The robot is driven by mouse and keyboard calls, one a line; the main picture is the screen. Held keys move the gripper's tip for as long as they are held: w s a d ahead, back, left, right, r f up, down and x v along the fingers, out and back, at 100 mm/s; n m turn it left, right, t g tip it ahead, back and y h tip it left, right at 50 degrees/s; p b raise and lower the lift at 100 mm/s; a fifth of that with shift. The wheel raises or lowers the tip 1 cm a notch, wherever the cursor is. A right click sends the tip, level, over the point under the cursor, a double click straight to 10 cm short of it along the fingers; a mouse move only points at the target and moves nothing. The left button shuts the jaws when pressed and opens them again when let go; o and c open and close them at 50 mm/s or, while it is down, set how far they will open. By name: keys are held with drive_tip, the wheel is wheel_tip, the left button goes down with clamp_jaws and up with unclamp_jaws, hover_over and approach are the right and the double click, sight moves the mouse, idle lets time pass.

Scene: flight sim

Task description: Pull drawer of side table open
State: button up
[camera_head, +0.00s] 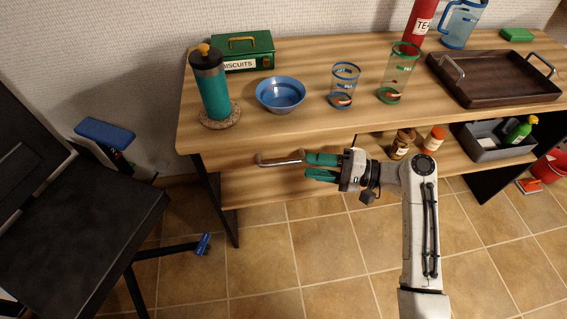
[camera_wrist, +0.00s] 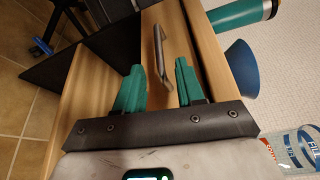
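The side table (camera_head: 300,60) is a long light-wood table with dark legs. Its wooden drawer front (camera_wrist: 187,40) is under the left part of the top and looks shut or nearly so. The metal bar handle (camera_head: 280,160) sticks out from it; it also shows in the wrist view (camera_wrist: 158,45). My gripper (camera_head: 307,167) has green fingers, spread open and empty, just right of the handle. In the wrist view, the handle's near end lies between the fingertips (camera_wrist: 160,68); I cannot tell whether they touch it. My arm hides part of the table front.
On top stand a teal press (camera_head: 212,90), a blue bowl (camera_head: 280,96), two glasses, a green biscuit tin (camera_head: 243,52) and a dark tray (camera_head: 495,90). Jars (camera_head: 402,145) and a grey bin (camera_head: 492,148) are on the lower shelf. A black chair (camera_head: 70,210) stands left. Tiled floor ahead is mostly clear.

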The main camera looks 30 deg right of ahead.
sight(283, 163)
drive_tip(key=x, duration=0.8)
drive_tip(key=shift+a+b, duration=0.15)
drive_tip(key=shift+b, duration=0.25)
drive_tip(key=shift+c, duration=0.3)
drive_tip(key=shift+f, duration=0.1)
clamp_jaws()
